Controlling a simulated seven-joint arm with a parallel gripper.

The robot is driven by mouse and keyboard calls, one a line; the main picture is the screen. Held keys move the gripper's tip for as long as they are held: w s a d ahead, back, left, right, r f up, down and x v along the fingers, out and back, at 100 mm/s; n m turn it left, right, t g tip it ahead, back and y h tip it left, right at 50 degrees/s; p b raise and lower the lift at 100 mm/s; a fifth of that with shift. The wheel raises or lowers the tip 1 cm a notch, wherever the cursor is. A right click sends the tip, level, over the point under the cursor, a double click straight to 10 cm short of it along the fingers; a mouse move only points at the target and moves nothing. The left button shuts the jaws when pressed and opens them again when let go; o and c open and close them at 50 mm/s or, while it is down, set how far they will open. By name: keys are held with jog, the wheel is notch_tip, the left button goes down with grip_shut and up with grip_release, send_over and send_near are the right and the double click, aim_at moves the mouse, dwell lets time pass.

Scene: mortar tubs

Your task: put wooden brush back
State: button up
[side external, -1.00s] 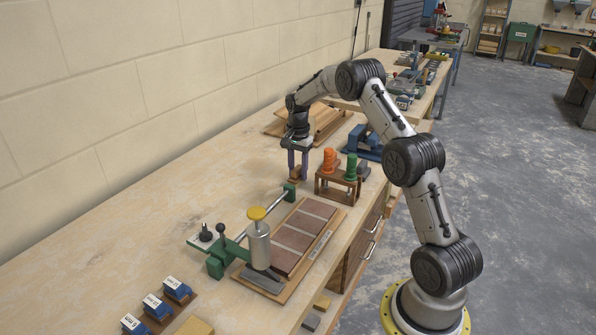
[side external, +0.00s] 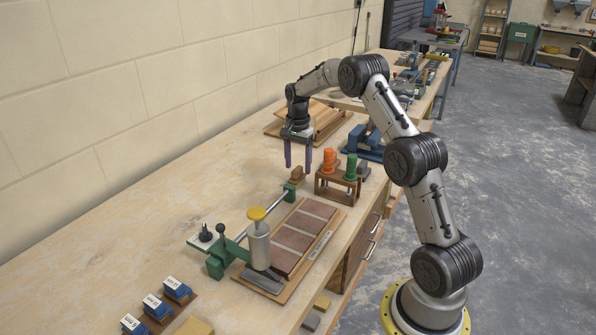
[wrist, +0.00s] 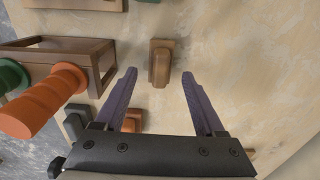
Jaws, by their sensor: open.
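A small brown wooden piece, which looks like the wooden brush (side external: 297,175), rests on the bench just left of the rack with the orange and green handles. In the wrist view the brush (wrist: 160,60) lies just ahead of the fingertips and roughly centred between them. My gripper (side external: 298,170) is open and empty above the brush, its two purple fingers pointing down. In the wrist view my gripper (wrist: 159,77) has its fingers wide apart, with nothing held between them. The brush's underside is hidden.
The wooden rack (side external: 338,185) with orange and green handles stands close right of the brush. A blue tool (side external: 368,143) and stacked boards lie beyond.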

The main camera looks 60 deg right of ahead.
aim_at(298, 168)
notch_tip(298, 168, up, 9)
jog(key=s+a+r+n+t, duration=0.1)
jog(key=s+a+r+n, duration=0.3)
jog(key=a+r, duration=0.5)
jog(key=s+a+r+n+t, duration=0.1)
jog(key=s+a+r+n, duration=0.15)
jog(key=s+a, duration=0.2)
jog(key=s+a+r+n+t, duration=0.1)
jog(key=s+a+n, duration=0.2)
jog(key=a, duration=0.3)
jog(key=s+a+f+n+t, duration=0.1)
jog(key=s+a+n, duration=0.3)
jog(key=s, duration=0.4)
jog(key=s+a+f+n+t, duration=0.1)
jog(key=s+a+f+n, duration=0.3)
jog(key=s, duration=0.5)
jog(key=shift+s+a+t, duration=0.3)
jog(key=shift+a, duration=0.75)
jog(key=shift+n, duration=0.25)
